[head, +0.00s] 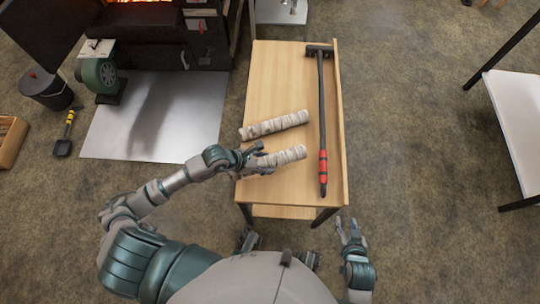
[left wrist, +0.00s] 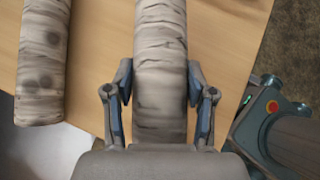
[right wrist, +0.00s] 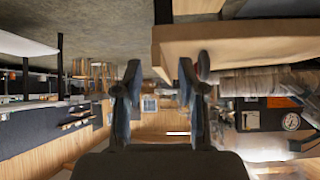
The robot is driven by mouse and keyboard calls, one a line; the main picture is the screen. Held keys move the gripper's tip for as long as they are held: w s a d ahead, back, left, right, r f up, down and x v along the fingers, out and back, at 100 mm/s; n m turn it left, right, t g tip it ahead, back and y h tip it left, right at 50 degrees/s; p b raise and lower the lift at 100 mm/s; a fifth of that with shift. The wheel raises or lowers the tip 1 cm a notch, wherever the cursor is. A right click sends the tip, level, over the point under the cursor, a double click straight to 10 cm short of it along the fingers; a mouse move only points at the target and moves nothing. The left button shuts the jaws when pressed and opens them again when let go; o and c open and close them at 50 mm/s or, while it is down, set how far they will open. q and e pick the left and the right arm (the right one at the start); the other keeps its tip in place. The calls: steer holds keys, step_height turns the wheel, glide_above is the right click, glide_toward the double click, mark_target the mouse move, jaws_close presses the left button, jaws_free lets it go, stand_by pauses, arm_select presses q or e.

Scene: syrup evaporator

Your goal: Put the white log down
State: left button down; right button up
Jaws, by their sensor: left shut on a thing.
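Two whitish, birch-like logs are at the wooden table (head: 270,75). One log (head: 274,125) lies on the tabletop, and it also shows at the left of the left wrist view (left wrist: 43,60). My left gripper (head: 257,158) is shut on the other white log (head: 288,156), nearer the table's front. In the left wrist view that log (left wrist: 160,60) runs between both fingers. It is over the tabletop; I cannot tell whether it touches the wood. My right gripper (head: 350,232) is open and empty, off the table's front right corner. Its fingers stand apart in the right wrist view (right wrist: 160,90).
A long-handled hammer (head: 322,120) with a red grip lies along the table's right side, beside a raised edge. A dark firebox (head: 205,40) with a metal floor sheet (head: 150,125) stands left. A white table (head: 520,120) is at right. The table's back left is clear.

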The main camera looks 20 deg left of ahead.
mark_target(269, 157)
arm_select(q)
steer(key=w, duration=0.3)
steer(key=shift+w+f, duration=0.15)
steer(key=shift+w, duration=0.35)
steer(key=shift+w+d+f+b, duration=0.1)
steer(key=shift+f+b, duration=0.1)
steer(key=shift+b, duration=0.15)
step_height(269, 157, down, 2)
steer(key=shift+d+f+b, duration=0.15)
steer(key=shift+f+b, duration=0.05)
steer(key=shift+b, duration=0.25)
steer(key=shift+f, duration=0.35)
arm_select(e)
steer(key=w+a+r+t+y, duration=0.1)
steer(key=w+a+r+t, duration=0.1)
steer(key=w+r+t, duration=0.2)
steer(key=shift+w, duration=0.2)
arm_select(q)
steer(key=shift+a, duration=0.2)
arm_select(e)
steer(key=shift+r, duration=0.1)
arm_select(q)
steer(key=shift+c, duration=1.9)
jaws_free()
arm_select(e)
steer(key=shift+d, duration=0.1)
